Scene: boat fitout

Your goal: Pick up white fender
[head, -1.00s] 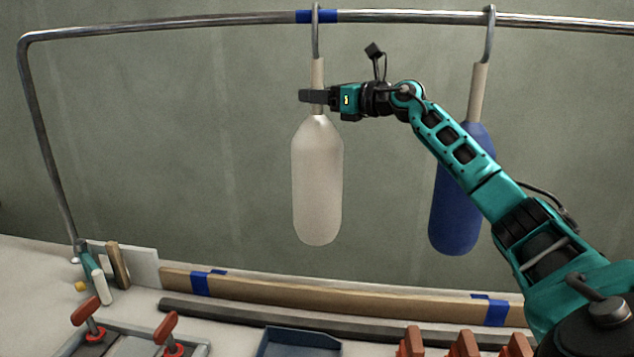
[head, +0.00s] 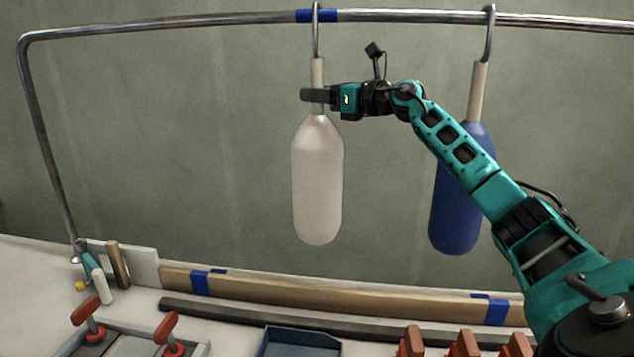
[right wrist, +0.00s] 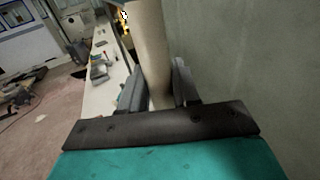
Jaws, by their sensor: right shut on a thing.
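The white fender (head: 317,185) hangs upright in the head view from a metal hook (head: 316,32) on the rail, by a beige neck. My right gripper (head: 316,96) comes in from the right and is shut on that neck, just above the fender's body. In the right wrist view the beige neck (right wrist: 150,55) stands between the two dark fingers. The fender's body is out of sight in that view. My left gripper is not in the head view.
A blue fender (head: 456,225) hangs from another hook to the right, partly behind my right arm. The metal rail (head: 170,25) runs above. Below are a taped wooden plank (head: 340,293), a blue tray (head: 300,342) and red-handled clamps (head: 88,312).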

